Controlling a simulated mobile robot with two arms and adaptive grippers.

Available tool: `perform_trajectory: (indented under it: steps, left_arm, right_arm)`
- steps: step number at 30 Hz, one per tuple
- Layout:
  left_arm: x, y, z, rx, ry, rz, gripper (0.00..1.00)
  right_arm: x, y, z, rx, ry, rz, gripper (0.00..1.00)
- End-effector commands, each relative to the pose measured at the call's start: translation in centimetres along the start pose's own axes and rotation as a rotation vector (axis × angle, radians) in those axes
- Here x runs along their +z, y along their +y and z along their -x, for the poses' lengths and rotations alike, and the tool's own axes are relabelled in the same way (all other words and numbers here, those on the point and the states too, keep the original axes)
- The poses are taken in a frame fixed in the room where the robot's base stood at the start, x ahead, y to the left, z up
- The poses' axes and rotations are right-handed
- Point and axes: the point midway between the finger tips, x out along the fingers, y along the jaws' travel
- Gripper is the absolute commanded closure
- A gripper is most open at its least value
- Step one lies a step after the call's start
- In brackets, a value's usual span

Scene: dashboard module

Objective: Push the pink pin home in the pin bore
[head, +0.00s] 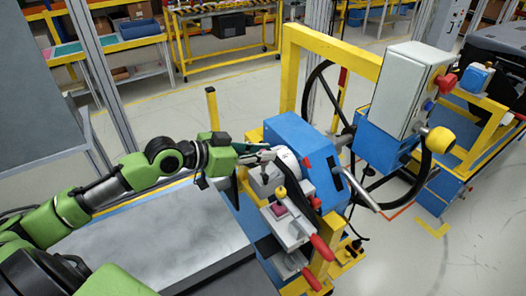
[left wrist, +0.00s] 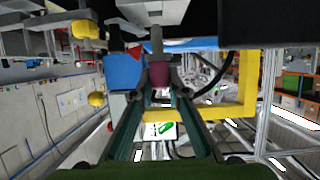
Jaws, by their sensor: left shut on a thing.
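My left gripper (head: 264,156) reaches in from the left to the grey-white parts on the side of a blue machine housing (head: 300,138). In the left wrist view my left gripper (left wrist: 160,82) has its two fingertips shut on a dark pink piece, which I take to be the pink pin (left wrist: 158,74). A light grey bracket (left wrist: 156,42) stands right beyond the pin. In the head view the pin is hidden by the fingers and the fixture. I cannot make out the pin bore or how deep the pin sits. My right gripper is not in view.
A grey clamp fixture with a pink pad (head: 281,210) and red handles (head: 321,246) stands just below my left gripper. A grey metal table (head: 165,240) lies under my left arm.

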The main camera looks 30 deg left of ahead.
Motion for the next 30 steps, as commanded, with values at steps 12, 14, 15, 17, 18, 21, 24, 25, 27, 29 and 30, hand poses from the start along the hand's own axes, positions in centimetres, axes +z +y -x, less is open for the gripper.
perform_trajectory:
  steps: [12,14,15,17,18,21,24,25,27,29,30]
  left_arm:
    - [0.0,0.0,0.0,-0.001,0.000,-0.001,1.00]
    - [0.0,0.0,0.0,0.000,0.000,0.000,1.00]
    - [0.0,0.0,0.0,0.000,0.000,0.000,1.00]
    - [0.1,0.0,0.0,0.000,0.000,0.000,1.00]
    - [0.2,0.0,-0.1,0.000,0.000,0.000,1.00]
    - [0.4,0.0,-0.2,0.000,0.000,0.000,1.00]
    - [0.7,0.0,-0.3,0.000,0.000,0.000,1.00]
    - [0.7,0.0,-0.3,0.000,0.000,0.000,1.00]
    - [0.9,0.0,-0.4,0.000,0.000,0.000,1.00]
    - [1.0,0.0,-0.4,0.000,0.000,0.000,1.00]
    - [1.1,0.0,-0.5,0.000,0.000,0.000,1.00]
  right_arm:
    - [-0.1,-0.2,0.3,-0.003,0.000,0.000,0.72]
    - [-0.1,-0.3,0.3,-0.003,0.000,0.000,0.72]
    - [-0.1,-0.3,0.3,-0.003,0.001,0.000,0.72]
    - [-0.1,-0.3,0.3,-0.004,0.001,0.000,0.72]
    - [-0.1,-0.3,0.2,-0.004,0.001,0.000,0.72]
    - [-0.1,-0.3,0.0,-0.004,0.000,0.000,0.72]
    - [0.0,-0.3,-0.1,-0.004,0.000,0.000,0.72]
    - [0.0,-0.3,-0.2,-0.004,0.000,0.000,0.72]
    - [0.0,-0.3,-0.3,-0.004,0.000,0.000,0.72]
    - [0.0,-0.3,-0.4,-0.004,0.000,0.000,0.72]
    - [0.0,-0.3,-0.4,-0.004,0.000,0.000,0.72]
